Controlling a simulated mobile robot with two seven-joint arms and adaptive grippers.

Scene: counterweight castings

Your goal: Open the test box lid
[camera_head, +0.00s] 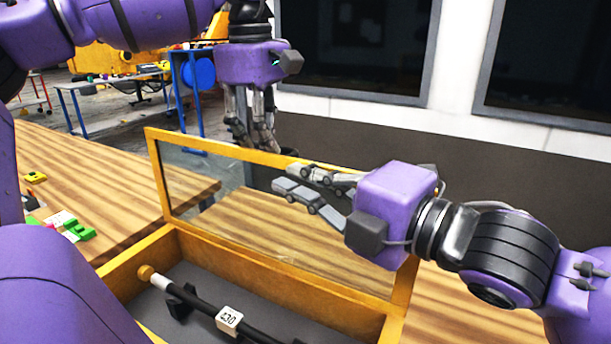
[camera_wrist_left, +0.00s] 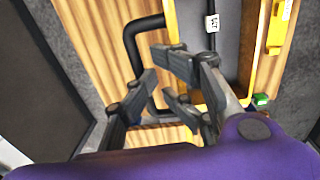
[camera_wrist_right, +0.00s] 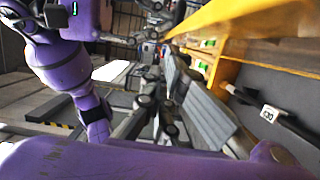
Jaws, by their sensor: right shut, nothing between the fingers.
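The test box (camera_head: 144,253) is an open yellow-framed box with a grey floor. Its clear lid (camera_head: 158,172), framed in yellow, stands raised along the box's far side. My right gripper (camera_head: 285,188) is shut and empty on the near side of the lid, overlapping its upper edge in the head view; contact is unclear. Its fingers show in the right wrist view (camera_wrist_right: 160,75). My left gripper (camera_head: 252,142) points down beyond the lid's top edge. Its fingers (camera_wrist_left: 157,82) appear empty in the left wrist view, but their opening is unclear.
A dark rod (camera_head: 200,304) with a brass end and white label (camera_head: 229,319) lies inside the box. Green blocks (camera_head: 80,231) and a yellow piece (camera_head: 35,177) lie on the wooden table (camera_head: 90,172) at left.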

